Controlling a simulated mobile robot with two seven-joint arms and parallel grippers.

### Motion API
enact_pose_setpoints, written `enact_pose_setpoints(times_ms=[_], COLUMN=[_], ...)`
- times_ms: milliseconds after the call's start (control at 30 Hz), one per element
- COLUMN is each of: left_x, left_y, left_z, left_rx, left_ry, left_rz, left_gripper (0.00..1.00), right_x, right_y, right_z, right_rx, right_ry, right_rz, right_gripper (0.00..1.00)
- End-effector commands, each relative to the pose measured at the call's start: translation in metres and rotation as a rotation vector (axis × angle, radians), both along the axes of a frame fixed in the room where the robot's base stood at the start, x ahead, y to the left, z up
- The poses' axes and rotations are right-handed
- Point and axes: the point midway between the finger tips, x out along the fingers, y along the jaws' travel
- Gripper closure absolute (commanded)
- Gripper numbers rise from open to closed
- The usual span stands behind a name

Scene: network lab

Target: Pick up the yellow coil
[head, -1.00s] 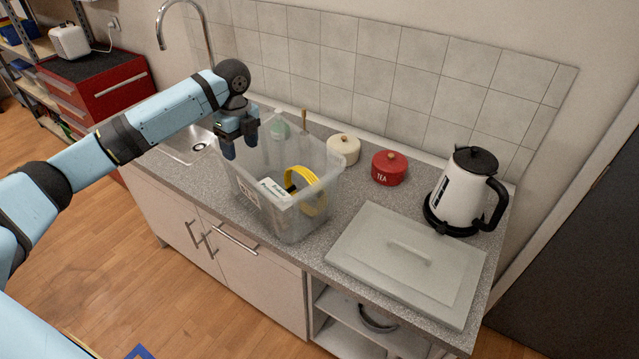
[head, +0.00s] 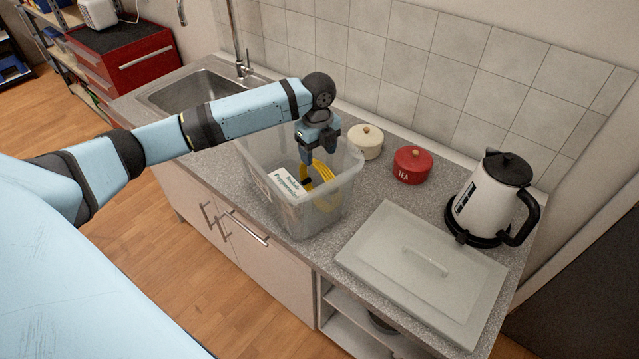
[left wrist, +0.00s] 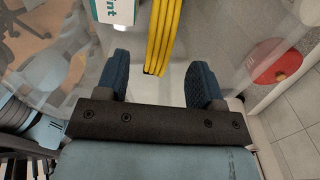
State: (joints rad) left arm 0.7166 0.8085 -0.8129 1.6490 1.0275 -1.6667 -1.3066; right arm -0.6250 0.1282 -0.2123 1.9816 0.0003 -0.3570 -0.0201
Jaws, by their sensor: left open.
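The yellow coil (head: 322,178) stands inside a clear plastic bin (head: 318,218) on the counter. A white box with green lettering (head: 287,187) is in the bin to the left of the coil. My left gripper (head: 317,157) points down into the bin at the coil's top, partly hiding it. In the left wrist view the coil (left wrist: 162,40) shows as several yellow strands, ahead of and between the two open blue fingers (left wrist: 160,85). The fingers do not appear to touch it. My right gripper is not in view.
A cream lidded pot (head: 366,142) and a red tea pot (head: 412,165) stand right of the bin. A grey lid (head: 420,275) lies flat on the counter, with a white kettle (head: 490,200) behind it. The sink (head: 195,92) is at left.

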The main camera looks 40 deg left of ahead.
Motion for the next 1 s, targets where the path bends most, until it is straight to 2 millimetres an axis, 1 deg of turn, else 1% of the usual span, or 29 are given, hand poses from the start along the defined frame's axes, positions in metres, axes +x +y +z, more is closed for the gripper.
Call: enact_pose_setpoints(times_ms=[67, 200, 333, 433, 633, 667, 700, 867, 900, 933, 1000], left_x=[-0.001, -0.002, -0.001, -0.001, -0.001, -0.001, -0.001, -0.001, -0.001, -0.001, -0.001], left_y=[-0.001, -0.005, -0.005, -0.005, -0.004, -0.004, -0.004, -0.004, -0.004, -0.004, -0.004], left_z=[-0.006, -0.027, -0.044, -0.050, -0.051, -0.051, -0.051, -0.051, -0.051, -0.051, -0.050], left_rx=[0.000, 0.001, 0.001, -0.001, 0.000, 0.000, 0.000, 0.000, 0.000, 0.000, 0.000], left_ry=[0.002, 0.005, 0.002, 0.000, 0.000, 0.000, 0.000, 0.000, 0.000, 0.000, -0.001], left_rz=[0.000, 0.000, 0.000, 0.000, 0.000, 0.000, 0.000, 0.000, 0.000, 0.000, 0.000], left_gripper=[0.38, 0.38, 0.38, 0.38, 0.38, 0.43, 0.52, 0.89, 0.98, 1.00, 1.00], right_x=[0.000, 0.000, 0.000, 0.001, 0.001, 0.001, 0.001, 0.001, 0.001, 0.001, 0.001], right_y=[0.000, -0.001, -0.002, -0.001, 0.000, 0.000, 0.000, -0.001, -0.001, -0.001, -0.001], right_z=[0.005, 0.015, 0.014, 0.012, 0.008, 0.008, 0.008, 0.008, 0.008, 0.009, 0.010], right_rx=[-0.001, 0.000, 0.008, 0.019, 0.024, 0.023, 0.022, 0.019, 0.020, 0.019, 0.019], right_ry=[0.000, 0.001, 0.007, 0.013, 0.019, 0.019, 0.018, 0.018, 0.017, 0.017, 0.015], right_rz=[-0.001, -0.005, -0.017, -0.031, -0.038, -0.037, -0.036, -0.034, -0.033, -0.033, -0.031], right_gripper=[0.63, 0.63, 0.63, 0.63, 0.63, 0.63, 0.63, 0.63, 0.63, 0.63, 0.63])
